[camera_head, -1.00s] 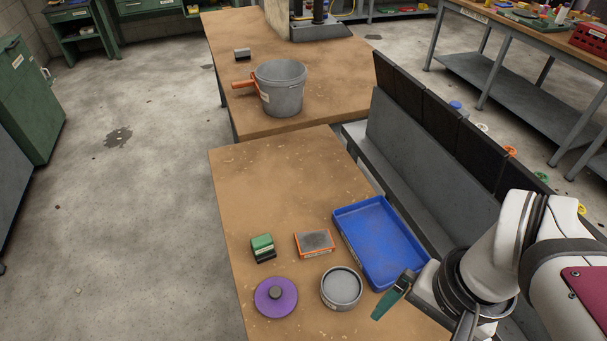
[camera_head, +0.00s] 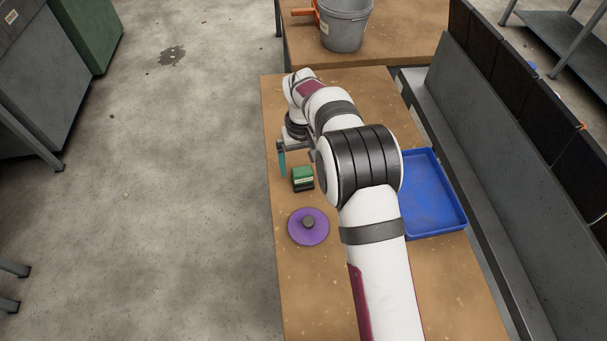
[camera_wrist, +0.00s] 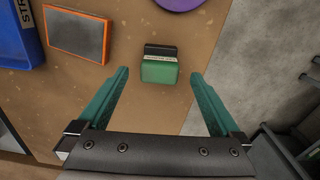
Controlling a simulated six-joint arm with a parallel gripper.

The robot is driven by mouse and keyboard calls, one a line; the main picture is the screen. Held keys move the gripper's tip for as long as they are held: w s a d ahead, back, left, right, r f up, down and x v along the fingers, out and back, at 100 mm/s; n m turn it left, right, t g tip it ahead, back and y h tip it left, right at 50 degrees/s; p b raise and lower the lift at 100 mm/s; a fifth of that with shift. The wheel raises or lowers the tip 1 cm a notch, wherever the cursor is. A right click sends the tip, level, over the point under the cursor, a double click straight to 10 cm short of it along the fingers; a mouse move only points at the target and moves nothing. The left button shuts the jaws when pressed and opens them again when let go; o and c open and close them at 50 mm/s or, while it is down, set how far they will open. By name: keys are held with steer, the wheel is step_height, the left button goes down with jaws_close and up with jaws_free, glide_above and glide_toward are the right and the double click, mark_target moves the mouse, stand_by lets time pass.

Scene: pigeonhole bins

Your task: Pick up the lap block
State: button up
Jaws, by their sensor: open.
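A small block, green on one part and black on the other with a pale label strip, stands on the near bench. The green-and-black block (camera_head: 302,178) shows just in front of my gripper (camera_head: 297,155) in the head view. In the wrist view the block (camera_wrist: 160,66) appears between the tips of the two teal fingers of my gripper (camera_wrist: 160,74), with a gap on each side. My gripper is open and empty. I cannot tell its height above the bench. An orange-rimmed grey block (camera_wrist: 77,33) lies to the left in the wrist view; my arm hides it in the head view.
A purple disc with a dark knob (camera_head: 308,226) lies near the green-and-black block. A blue tray (camera_head: 433,200) stands at the right, partly behind my arm. The bench's left edge is close. A grey bucket (camera_head: 345,30) stands on the far bench.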

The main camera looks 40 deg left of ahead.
mark_target(302, 170)
step_height(302, 170, down, 5)
steer(key=shift+f, duration=0.15)
jaws_close()
stand_by(0.4)
